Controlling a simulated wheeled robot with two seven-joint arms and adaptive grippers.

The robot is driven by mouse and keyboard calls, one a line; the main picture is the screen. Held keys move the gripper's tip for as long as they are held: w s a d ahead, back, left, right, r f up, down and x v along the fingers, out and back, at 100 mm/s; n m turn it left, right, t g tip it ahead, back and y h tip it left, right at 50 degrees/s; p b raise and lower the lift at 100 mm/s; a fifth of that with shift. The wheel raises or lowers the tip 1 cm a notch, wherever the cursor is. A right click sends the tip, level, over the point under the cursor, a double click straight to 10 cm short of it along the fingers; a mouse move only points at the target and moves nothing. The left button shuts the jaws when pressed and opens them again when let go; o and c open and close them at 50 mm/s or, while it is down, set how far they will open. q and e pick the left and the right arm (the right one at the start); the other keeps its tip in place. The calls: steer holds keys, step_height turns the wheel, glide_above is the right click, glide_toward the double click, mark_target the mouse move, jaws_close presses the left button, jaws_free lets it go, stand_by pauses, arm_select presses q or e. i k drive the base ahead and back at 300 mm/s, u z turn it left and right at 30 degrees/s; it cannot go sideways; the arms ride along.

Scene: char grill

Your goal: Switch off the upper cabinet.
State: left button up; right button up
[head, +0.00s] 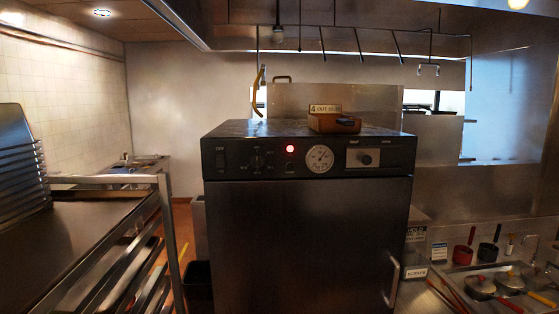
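The upper cabinet (300,240) stands in the middle of the head view, a dark metal box with its door closed and a vertical handle (392,280) at the right. Its control panel (335,159) runs along the top front. The panel has a rocker switch (220,160) at the far left, a small knob (257,160), a lit red lamp (290,149), a round white dial (319,159) and another knob (365,159) on a pale plate. The switch's position is too small to read. Neither of my grippers is in view.
A brown tray (325,125) with a "4 OUT" sign sits on the cabinet top. A metal rack (155,182) with trays stands at the left. A counter with pans (482,287) and ladles is at the right. The space directly before the panel looks clear.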

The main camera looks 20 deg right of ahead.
mark_target(220, 162)
steer(key=k, duration=0.5)
steer(key=u, duration=1.25)
steer(key=i, duration=0.6)
steer(key=z, duration=0.45)
